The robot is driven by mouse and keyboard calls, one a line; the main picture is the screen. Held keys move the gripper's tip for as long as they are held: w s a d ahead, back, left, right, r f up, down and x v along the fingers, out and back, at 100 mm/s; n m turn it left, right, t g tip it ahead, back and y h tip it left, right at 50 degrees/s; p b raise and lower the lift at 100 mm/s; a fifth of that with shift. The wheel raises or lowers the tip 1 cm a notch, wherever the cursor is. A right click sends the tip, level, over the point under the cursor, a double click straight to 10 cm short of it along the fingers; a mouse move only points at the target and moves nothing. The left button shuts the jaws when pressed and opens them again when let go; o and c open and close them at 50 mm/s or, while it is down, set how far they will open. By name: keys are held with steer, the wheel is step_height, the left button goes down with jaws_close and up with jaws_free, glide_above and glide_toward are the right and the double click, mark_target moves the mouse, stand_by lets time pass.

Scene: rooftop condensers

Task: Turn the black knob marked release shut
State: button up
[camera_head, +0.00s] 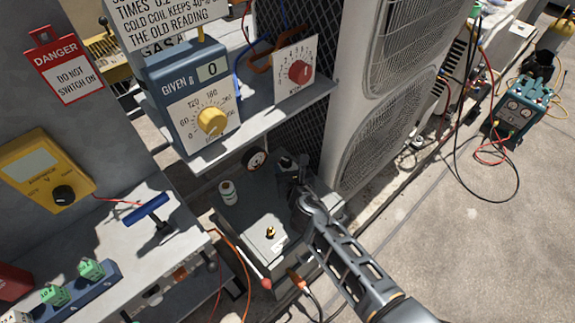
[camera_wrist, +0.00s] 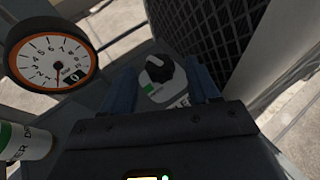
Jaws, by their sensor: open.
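The black knob (camera_wrist: 159,69) sits on a pale round plate with a green mark and partly hidden lettering. In the wrist view it lies between the fingers of my gripper (camera_wrist: 161,82), with pale plate visible on both sides of it. My gripper is open, and its fingers do not appear to touch the knob. In the head view the knob (camera_head: 286,161) is a small dark shape just beyond my gripper (camera_head: 291,176), on the back part of the grey box top. My gripper's body hides the lower part of the plate in the wrist view.
A round white dial gauge (camera_wrist: 53,60) stands to the left, with a white-and-green bottle (camera_wrist: 24,140) nearer. The dark mesh of the condenser (camera_wrist: 215,40) rises close behind on the right. In the head view a grey shelf (camera_head: 262,119) overhangs the box top (camera_head: 253,225).

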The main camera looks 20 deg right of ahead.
steer(key=shift+x, duration=1)
steer(key=c, duration=1)
steer(key=shift+f+b, duration=0.1)
steer(key=shift+b, duration=0.35)
steer(key=shift+c, duration=0.2)
